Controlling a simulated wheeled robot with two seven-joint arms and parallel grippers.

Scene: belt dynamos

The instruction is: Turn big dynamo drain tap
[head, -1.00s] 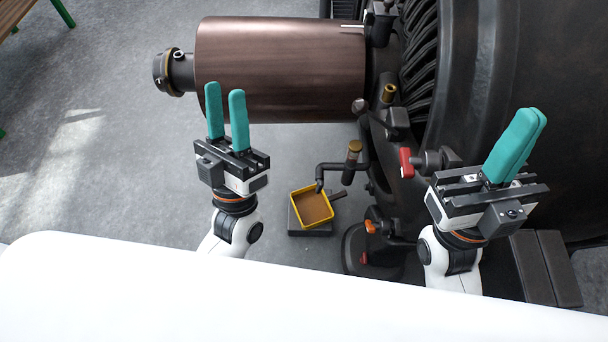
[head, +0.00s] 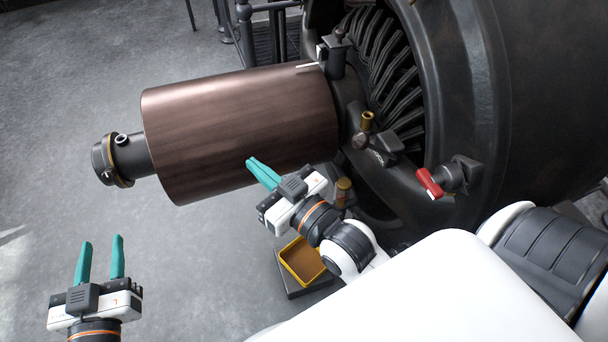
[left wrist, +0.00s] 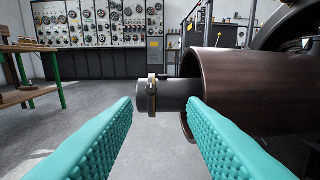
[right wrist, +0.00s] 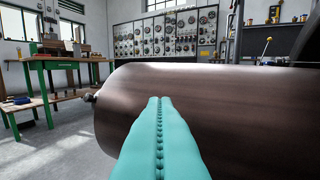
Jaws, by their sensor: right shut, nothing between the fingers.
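The big dynamo (head: 500,90) fills the right of the head view. A red-handled tap (head: 430,183) sticks out from its front face. A yellow tray (head: 302,260) with brown contents stands on the floor below, partly covered by my right arm. A brass-topped fitting (head: 343,188) shows just behind my right wrist; the pipe under it is hidden. My right gripper (head: 262,172) is shut and empty, in front of the brown cylinder and left of the red tap, apart from it. My left gripper (head: 100,240) is open and empty at the lower left, over the floor.
The brown cylinder (head: 240,130) with its dark shaft end (head: 120,158) juts left from the dynamo. A brass cap (head: 367,120) sits above the red tap. A green-legged bench (right wrist: 70,70) and a gauge panel (left wrist: 100,25) stand far off. Floor at left is clear.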

